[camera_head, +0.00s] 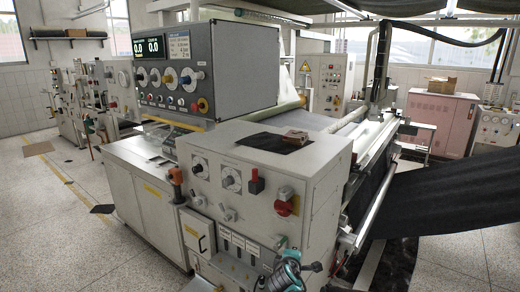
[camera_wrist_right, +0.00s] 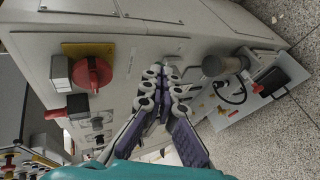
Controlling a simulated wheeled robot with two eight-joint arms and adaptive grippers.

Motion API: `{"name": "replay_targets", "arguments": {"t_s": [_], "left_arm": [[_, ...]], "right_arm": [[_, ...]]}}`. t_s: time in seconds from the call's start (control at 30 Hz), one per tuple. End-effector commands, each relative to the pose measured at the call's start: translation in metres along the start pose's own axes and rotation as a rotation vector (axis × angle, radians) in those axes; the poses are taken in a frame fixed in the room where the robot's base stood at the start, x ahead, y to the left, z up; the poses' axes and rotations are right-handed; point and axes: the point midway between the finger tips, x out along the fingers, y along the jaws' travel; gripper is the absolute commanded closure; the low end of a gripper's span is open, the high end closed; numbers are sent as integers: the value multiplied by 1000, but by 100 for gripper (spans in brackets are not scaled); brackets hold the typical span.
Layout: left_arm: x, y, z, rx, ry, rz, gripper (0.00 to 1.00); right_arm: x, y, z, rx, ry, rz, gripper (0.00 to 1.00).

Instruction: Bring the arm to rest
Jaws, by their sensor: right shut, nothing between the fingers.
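My right gripper (camera_wrist_right: 172,74) shows in the right wrist view with its fingers shut, tips together, and nothing between them. It points toward the side of the pale machine cabinet (camera_wrist_right: 140,50); I cannot tell the exact gap to it. In the head view, a teal and grey part of my arm shows at the bottom edge, in front of the lower part of the machine cabinet (camera_head: 235,165). My left gripper is in neither view.
A red rotary knob (camera_head: 286,204) sticks out of the cabinet front; it shows left of the fingers in the wrist view (camera_wrist_right: 92,73). A control box (camera_head: 235,65) stands on top. Dark sheet material (camera_head: 440,195) hangs at right. Open speckled floor (camera_head: 65,225) lies at left.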

Motion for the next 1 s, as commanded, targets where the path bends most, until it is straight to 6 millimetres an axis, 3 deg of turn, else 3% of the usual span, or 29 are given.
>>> {"name": "replay_targets", "arguments": {"t_s": [0.1,0.27,0.47,0.6,0.8,1.0], "left_arm": [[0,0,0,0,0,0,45],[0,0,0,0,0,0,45],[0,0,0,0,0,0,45],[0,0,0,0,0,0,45],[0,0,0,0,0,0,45],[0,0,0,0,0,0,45]], "right_arm": [[-46,7,40,196,-28,-76,100],[-107,-3,83,461,-68,-179,100],[-184,-39,126,788,-124,-302,100],[-232,-75,146,1007,-167,-385,100],[-276,-118,156,1228,-211,-473,100],[-289,-133,158,1303,-227,-503,100]]}}
